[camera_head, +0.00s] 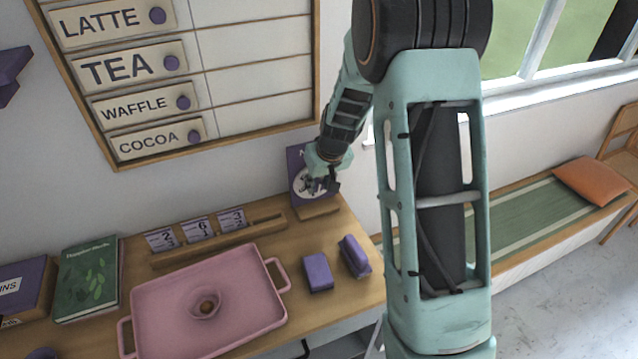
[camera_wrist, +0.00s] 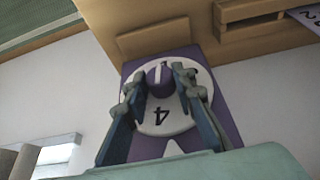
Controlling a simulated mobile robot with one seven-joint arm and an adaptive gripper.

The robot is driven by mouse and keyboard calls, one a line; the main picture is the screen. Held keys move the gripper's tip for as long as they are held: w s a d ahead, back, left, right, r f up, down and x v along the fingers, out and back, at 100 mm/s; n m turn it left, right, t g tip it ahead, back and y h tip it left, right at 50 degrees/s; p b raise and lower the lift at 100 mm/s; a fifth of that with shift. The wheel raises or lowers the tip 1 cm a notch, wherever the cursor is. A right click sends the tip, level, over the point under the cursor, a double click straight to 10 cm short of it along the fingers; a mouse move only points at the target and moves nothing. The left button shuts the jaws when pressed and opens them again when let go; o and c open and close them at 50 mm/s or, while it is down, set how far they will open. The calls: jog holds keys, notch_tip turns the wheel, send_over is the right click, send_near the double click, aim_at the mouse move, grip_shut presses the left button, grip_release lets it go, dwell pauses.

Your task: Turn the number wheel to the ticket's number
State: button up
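The number wheel (camera_wrist: 165,118) is a white disc on an upright purple board (camera_wrist: 230,125), with a purple knob (camera_wrist: 160,78) at its middle. In the wrist view a "4" shows on the disc, upside down; the other figures are mostly hidden. In the head view the board (camera_head: 296,162) stands at the table's back right, partly behind my gripper (camera_head: 322,182). In the wrist view my gripper (camera_wrist: 160,80) has one finger on each side of the knob, with no clear gap. I cannot tell whether they press on it. Several number tickets (camera_head: 199,229) stand in a wooden rack (camera_head: 222,240).
A pink tray (camera_head: 157,300) holding a small round bowl (camera_head: 205,304) lies in front of the rack. Two purple blocks (camera_head: 317,272) (camera_head: 354,255) lie right of it. A menu board (camera_head: 250,85) hangs above.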

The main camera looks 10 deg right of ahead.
grip_shut()
